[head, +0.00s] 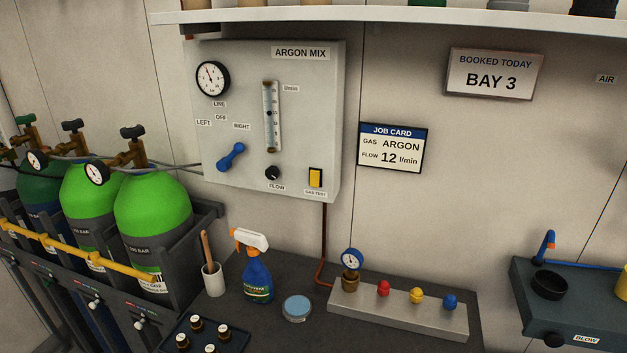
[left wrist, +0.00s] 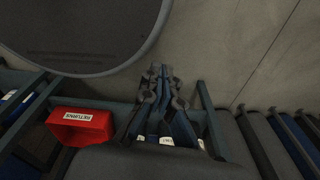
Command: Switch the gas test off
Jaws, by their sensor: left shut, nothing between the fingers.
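The gas test switch (head: 315,177) is a yellow rocker in a dark frame, low on the right of the grey ARGON MIX panel (head: 305,105). A small GAS TEST label sits under it. Which way the rocker is tipped is too small to tell. A glass flow tube (head: 271,117) and a black FLOW knob (head: 273,173) are to its left. No gripper shows in the head view. My left gripper (left wrist: 160,72) shows in the left wrist view, shut and empty, away from the panel. My right gripper is in neither view.
A blue lever (head: 231,156) and a gauge (head: 212,78) are on the panel. Below stand a spray bottle (head: 256,272) and a grey manifold block (head: 400,310). Green cylinders (head: 152,205) stand left. A red RETURNS bin (left wrist: 80,127) is near my left gripper.

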